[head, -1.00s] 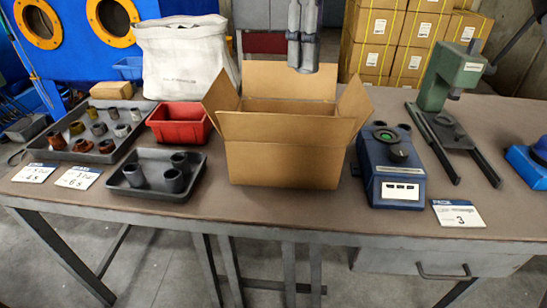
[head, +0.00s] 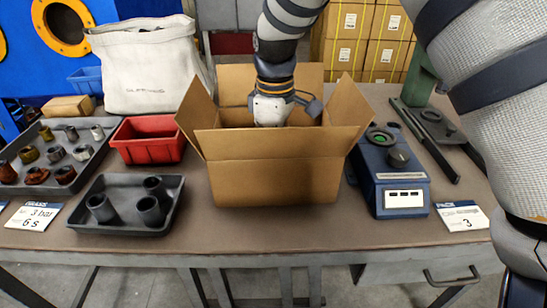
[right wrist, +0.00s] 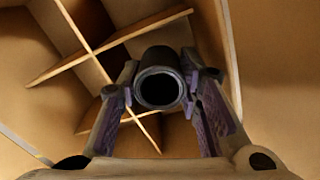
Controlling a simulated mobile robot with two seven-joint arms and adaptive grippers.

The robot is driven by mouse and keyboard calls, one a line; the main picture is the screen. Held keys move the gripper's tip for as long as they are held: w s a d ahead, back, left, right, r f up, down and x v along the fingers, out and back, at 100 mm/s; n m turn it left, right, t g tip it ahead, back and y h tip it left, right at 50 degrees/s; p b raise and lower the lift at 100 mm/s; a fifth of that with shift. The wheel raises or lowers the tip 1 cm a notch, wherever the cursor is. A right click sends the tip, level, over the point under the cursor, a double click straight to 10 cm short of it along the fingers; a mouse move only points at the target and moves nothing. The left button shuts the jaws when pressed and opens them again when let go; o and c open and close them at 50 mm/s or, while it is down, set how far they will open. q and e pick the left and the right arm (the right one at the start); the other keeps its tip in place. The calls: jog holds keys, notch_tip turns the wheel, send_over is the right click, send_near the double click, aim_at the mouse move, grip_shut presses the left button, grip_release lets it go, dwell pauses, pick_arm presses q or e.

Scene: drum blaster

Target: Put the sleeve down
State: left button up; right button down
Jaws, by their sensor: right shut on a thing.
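My right gripper (right wrist: 160,92) is shut on a dark grey sleeve (right wrist: 158,58), with one finger on each side and the sleeve's round open end facing the wrist camera. In the head view the right wrist reaches down into the open cardboard box (head: 262,183), and the front wall hides the fingers and sleeve. In the right wrist view, crossed cardboard dividers (right wrist: 88,48) split the box into compartments. The sleeve is over or among these dividers; I cannot tell whether it touches the bottom. My left gripper is not in view.
A black tray (head: 110,226) with several grey sleeves stands at the left front, near a red bin (head: 150,147) and a larger tray (head: 80,176) of assorted sleeves. A blue device (head: 396,203) stands close to the box's right. Box flaps (head: 353,104) stick outward.

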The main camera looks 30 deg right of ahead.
jog(key=shift+w+f, duration=0.1)
jog(key=shift+f, duration=0.35)
jog(key=shift+f, duration=0.15)
jog(key=shift+f, duration=0.45)
jog(key=c, duration=1.4)
grip_release()
jog(key=shift+c, duration=0.2)
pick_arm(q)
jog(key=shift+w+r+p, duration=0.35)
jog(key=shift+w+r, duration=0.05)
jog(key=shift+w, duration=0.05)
pick_arm(e)
notch_tip(320, 180, up, 13)
